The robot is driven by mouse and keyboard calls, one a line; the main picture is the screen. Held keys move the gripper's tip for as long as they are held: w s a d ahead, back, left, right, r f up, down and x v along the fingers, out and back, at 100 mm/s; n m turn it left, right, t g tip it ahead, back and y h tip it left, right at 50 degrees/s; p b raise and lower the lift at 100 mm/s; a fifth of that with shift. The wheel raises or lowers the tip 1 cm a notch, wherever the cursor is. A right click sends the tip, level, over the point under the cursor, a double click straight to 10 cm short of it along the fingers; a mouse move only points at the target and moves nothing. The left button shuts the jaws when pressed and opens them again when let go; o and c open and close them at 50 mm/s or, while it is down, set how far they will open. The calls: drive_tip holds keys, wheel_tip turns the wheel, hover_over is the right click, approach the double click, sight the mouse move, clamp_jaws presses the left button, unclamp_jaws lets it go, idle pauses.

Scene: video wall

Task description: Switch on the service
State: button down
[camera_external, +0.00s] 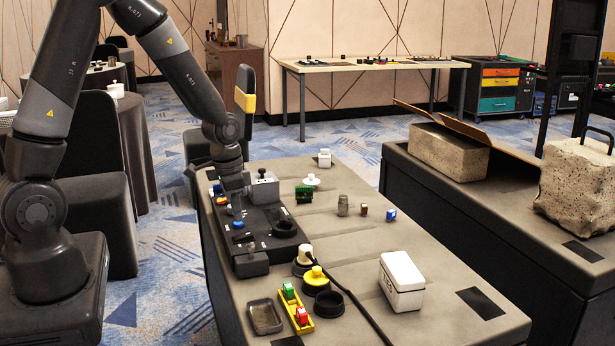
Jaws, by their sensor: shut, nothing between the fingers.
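A dark control panel (262,225) lies along the left edge of the near grey table. It carries several small controls, among them a blue one (238,224) and a round black one (285,228). A grey box with a black knob (264,187) stands at its far end. No label is readable, so I cannot tell which control is the service switch. My gripper (236,209) points down over the left part of the panel, just beyond the blue control. It is shut and holds nothing. I cannot tell whether its tips touch the panel.
A yellow-topped button (315,276), a yellow tray with red and green pieces (297,307), a shallow dish (264,317) and a white box (401,281) stand nearer. A black cable (350,298) crosses the tabletop. Small items stand farther back. The table's middle right is clear.

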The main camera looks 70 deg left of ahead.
sight(249, 233)
wheel_tip(249, 233, up, 10)
drive_tip(key=s, duration=0.1)
drive_tip(key=shift+s, duration=0.25)
drive_tip(key=shift+f, duration=0.15)
drive_tip(key=shift+w+t, duration=0.3)
drive_tip(key=shift+w, duration=0.35)
drive_tip(key=f, duration=0.4)
drive_tip(key=w+f, duration=0.1)
drive_tip(key=f, duration=0.4)
drive_tip(key=w+f, duration=0.1)
drive_tip(key=f, duration=0.3)
drive_tip(key=shift+w+f, duration=0.15)
drive_tip(key=shift+f, duration=0.2)
